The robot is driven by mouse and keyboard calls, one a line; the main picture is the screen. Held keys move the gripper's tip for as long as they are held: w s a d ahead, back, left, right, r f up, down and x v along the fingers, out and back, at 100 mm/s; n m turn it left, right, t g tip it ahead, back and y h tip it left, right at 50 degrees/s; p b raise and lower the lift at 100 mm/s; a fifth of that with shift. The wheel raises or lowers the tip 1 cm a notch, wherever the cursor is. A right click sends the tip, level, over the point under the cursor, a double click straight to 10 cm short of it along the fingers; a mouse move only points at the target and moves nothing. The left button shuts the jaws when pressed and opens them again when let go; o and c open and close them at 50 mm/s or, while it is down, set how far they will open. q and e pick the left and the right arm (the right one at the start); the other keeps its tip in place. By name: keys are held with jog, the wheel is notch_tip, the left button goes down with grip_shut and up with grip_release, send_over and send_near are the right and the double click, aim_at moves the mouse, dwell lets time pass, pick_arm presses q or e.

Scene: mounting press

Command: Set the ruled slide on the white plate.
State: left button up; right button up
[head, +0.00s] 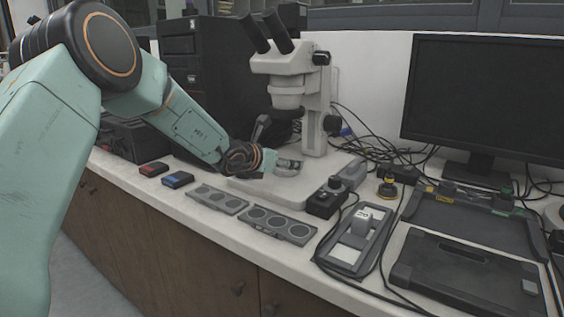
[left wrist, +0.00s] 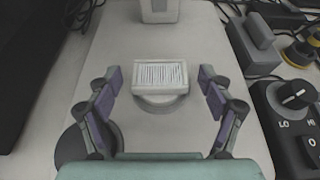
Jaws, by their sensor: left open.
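The ruled slide (left wrist: 160,75) is a small pale rectangle with dark fine lines, in the middle of the left wrist view. It sits on the round white plate (left wrist: 160,104), whose front edge shows below it. My left gripper (left wrist: 161,80) is open, with one purple-padded finger on each side of the slide and a clear gap to both. In the head view my left gripper (head: 283,163) is low over the microscope base, and the slide cannot be made out there. My right gripper is not in view.
The microscope (head: 292,75) stands behind, its post (left wrist: 159,8) beyond the slide. A control box with a knob (left wrist: 293,94) and cables are to the right. Two grey trays with round wells (head: 278,224) and red and blue boxes (head: 177,179) line the bench's front.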

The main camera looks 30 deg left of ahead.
pick_arm(q)
jog(key=shift+r+p, duration=0.25)
jog(key=shift+p, duration=0.05)
jog(key=p+v, duration=0.1)
jog(key=v, duration=0.8)
jog(key=shift+s+r, duration=0.15)
jog(key=shift+s, duration=0.2)
jog(key=shift+p+v, duration=0.85)
jog(key=shift+v, duration=0.2)
jog(key=shift+c, duration=0.2)
dwell(0.9)
